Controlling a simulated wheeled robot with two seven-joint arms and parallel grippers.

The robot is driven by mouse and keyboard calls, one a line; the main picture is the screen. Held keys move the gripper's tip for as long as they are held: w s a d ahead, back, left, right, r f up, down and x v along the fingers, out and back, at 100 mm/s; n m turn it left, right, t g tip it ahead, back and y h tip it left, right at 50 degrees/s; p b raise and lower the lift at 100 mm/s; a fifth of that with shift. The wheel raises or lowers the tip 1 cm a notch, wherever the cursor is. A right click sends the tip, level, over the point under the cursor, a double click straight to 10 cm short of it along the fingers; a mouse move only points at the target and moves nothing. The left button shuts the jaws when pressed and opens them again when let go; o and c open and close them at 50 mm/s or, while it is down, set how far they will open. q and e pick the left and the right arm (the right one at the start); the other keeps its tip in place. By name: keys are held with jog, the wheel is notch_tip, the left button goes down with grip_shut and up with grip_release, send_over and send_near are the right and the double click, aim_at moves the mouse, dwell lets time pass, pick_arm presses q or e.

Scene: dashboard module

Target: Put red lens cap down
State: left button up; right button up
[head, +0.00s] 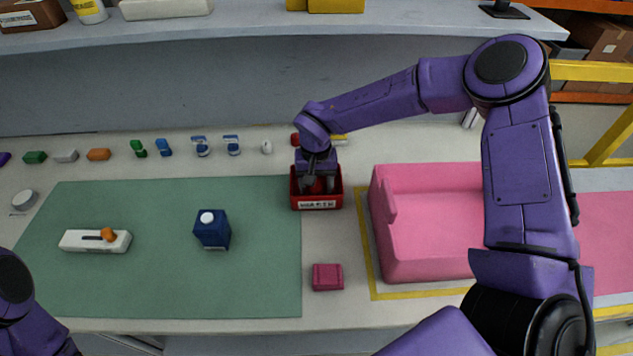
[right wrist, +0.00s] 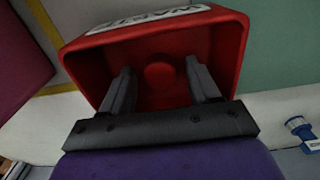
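The red lens cap (right wrist: 160,76) is a round red piece inside the small red bin (head: 335,201), lying at its bottom as far as the right wrist view shows. The bin has a white label with dark letters on its front, and fills much of the right wrist view (right wrist: 85,60). My right gripper (head: 318,186) reaches down into the bin from above. Its two dark fingers (right wrist: 161,88) are spread, one on each side of the cap, with gaps between. My left gripper is not in view; only part of my left arm shows at the lower left.
A pink open tray (head: 430,270) stands right of the bin. A small crimson block (head: 327,277) lies in front. On the green mat are a navy box (head: 212,230) and a white device (head: 85,241). Several small parts line the back. A shelf runs above.

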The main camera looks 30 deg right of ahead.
aim_at(316, 187)
jog(key=shift+r, duration=0.15)
notch_tip(316, 187, up, 13)
jog(key=b, duration=0.1)
dwell(0.6)
